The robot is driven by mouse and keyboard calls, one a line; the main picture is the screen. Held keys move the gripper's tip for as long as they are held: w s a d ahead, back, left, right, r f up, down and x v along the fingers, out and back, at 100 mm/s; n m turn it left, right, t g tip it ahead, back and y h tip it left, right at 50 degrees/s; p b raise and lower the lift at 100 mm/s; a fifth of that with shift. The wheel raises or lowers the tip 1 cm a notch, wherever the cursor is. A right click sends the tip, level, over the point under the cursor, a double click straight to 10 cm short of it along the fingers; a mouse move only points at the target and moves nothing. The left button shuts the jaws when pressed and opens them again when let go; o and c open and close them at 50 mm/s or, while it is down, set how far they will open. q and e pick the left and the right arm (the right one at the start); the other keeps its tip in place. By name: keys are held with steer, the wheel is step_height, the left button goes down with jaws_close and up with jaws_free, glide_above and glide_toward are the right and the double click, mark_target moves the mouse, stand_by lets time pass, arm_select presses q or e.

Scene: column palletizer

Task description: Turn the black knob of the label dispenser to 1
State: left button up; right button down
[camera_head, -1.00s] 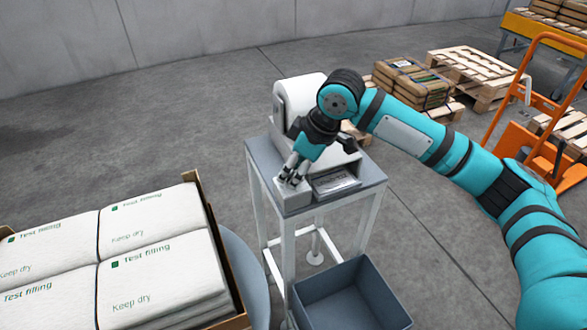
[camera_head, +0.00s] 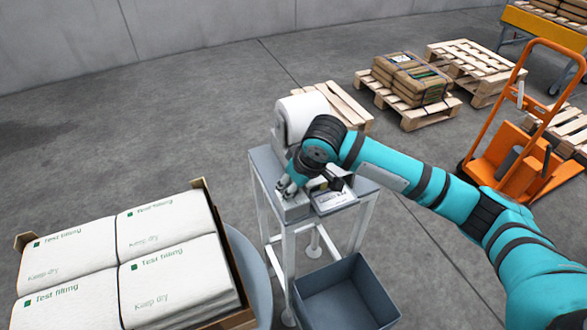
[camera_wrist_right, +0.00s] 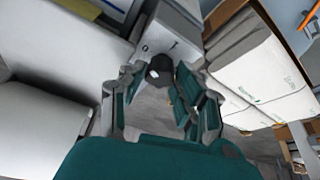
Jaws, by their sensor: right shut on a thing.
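The label dispenser (camera_head: 296,118) stands on a small grey table in the head view, with a white roll part and a low grey box at its front corner. My right gripper (camera_head: 287,188) reaches down onto that box, and its fingers hide the knob there. In the right wrist view the black knob (camera_wrist_right: 160,69) sits between the fingertips of my right gripper (camera_wrist_right: 158,80), which is shut on it. A light mark shows on the knob's left side. Small marks are on the grey box face (camera_wrist_right: 172,38), too small to read. My left gripper is out of view.
A carton of white "Test filling" bags (camera_head: 178,275) stands at the lower left. A blue-grey bin (camera_head: 388,312) is below the table (camera_head: 368,186). Pallets (camera_head: 470,60) and an orange pallet truck (camera_head: 500,160) are at the right.

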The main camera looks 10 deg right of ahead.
steer(key=m+h+p, duration=0.1)
steer(key=m+p, duration=0.1)
steer(key=p, duration=0.1)
steer(key=m+h+p, duration=0.1)
steer(key=m+p, duration=0.2)
steer(key=p, duration=0.1)
steer(key=m+h+p, duration=0.1)
steer(key=m+p, duration=0.2)
steer(key=p, duration=0.1)
steer(key=shift+a+r+t, duration=0.25)
steer(key=shift+t, duration=0.05)
steer(key=m+h+p, duration=0.1)
steer(key=m+p, duration=0.1)
steer(key=m, duration=0.1)
steer(key=shift+f, duration=0.1)
steer(key=shift+w+f+m+h+p, duration=0.1)
steer(key=shift+m+h+p, duration=0.3)
steer(key=shift+m+p, duration=0.25)
steer(key=c, duration=1.2)
jaws_free()
steer(key=v, duration=1.2)
steer(key=shift+w+d, duration=0.1)
steer(key=shift+w, duration=0.25)
